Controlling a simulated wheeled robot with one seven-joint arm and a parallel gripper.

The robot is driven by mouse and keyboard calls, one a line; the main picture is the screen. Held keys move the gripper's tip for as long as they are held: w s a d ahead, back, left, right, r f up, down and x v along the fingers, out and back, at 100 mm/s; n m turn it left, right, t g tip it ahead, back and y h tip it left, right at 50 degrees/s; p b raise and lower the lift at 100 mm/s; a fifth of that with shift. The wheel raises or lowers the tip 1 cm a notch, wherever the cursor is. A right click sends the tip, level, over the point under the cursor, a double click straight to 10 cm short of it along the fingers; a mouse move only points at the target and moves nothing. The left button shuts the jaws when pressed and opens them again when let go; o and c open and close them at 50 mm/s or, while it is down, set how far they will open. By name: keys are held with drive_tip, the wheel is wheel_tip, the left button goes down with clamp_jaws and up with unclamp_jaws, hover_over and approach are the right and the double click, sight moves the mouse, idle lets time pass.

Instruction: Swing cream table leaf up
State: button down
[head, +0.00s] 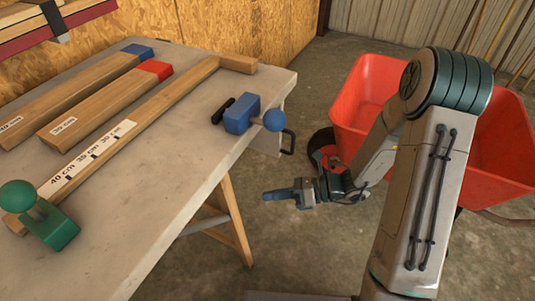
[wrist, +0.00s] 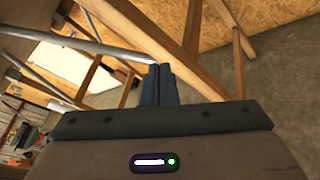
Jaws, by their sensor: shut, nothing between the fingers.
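The work table (head: 190,190) has a cream-grey top. My gripper (head: 267,196) is shut and empty, pointing left, in the open space right of the table and apart from the panel and handle. In the wrist view my closed fingers (wrist: 161,68) point toward wooden trestle legs (wrist: 206,30). A pale sheet (wrist: 62,66) lies beyond; I cannot tell whether it is the leaf.
A blue clamp-like tool (head: 241,117) sits on the table near that corner. A wooden gauge (head: 130,120), other wooden pieces and a green-knobbed block (head: 48,222) lie further left. A red wheelbarrow (head: 365,95) stands behind my arm. Bare floor lies below my gripper.

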drive_tip(key=w+d+f+m+t+h+p, duration=0.1)
drive_tip(key=w+f+m+t, duration=0.4)
drive_tip(key=m, duration=0.4)
drive_tip(key=w+d+f+m+t+p, duration=0.25)
drive_tip(key=w+m+t, duration=0.35)
drive_tip(key=m, duration=0.4)
drive_tip(key=w+a+b, duration=0.4)
drive_tip(key=w+a, duration=0.2)
drive_tip(key=w, duration=0.2)
drive_tip(key=shift+a+f+t, duration=0.2)
drive_tip(key=shift+a+t, duration=0.2)
drive_tip(key=shift+w, duration=0.1)
